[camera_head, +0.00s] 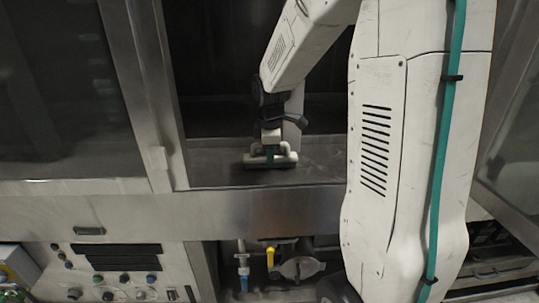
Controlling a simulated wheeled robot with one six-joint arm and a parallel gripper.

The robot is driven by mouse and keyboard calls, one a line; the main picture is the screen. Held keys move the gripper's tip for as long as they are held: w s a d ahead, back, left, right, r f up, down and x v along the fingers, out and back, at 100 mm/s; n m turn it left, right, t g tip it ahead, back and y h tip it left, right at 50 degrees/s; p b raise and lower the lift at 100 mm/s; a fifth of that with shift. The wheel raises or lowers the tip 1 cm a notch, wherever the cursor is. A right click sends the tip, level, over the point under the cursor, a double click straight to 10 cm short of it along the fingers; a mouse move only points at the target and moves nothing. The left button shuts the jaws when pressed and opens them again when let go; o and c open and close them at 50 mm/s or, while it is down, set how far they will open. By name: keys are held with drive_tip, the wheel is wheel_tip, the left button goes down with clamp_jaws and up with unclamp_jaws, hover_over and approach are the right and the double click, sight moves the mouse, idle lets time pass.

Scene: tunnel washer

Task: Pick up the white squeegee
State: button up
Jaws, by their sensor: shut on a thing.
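The white squeegee (287,159) lies on the steel ledge inside the washer opening, its wide head running left to right. I cannot tell whether it touches the ledge or hangs just above it. My gripper (270,150) points down from above and is shut on the squeegee near its middle. The fingers and a small green part cover some of it, and the handle is hard to make out.
A steel door post (150,95) stands close on the left. The steel front edge (265,210) runs below the opening. A control panel (120,270) and a yellow-handled valve (270,257) sit lower down. The dark opening behind looks clear.

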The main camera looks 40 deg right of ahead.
drive_tip(key=shift+r, duration=0.5)
wheel_tip(320, 180, up, 2)
drive_tip(key=shift+r, duration=0.15)
drive_tip(key=s+d+r, duration=0.1)
drive_tip(key=s, duration=1.5)
drive_tip(key=shift+d, duration=0.3)
drive_tip(key=shift+r, duration=0.1)
drive_tip(key=o, duration=0.4)
drive_tip(key=c, duration=0.3)
drive_tip(key=shift+c, duration=0.2)
drive_tip(key=shift+w, duration=0.1)
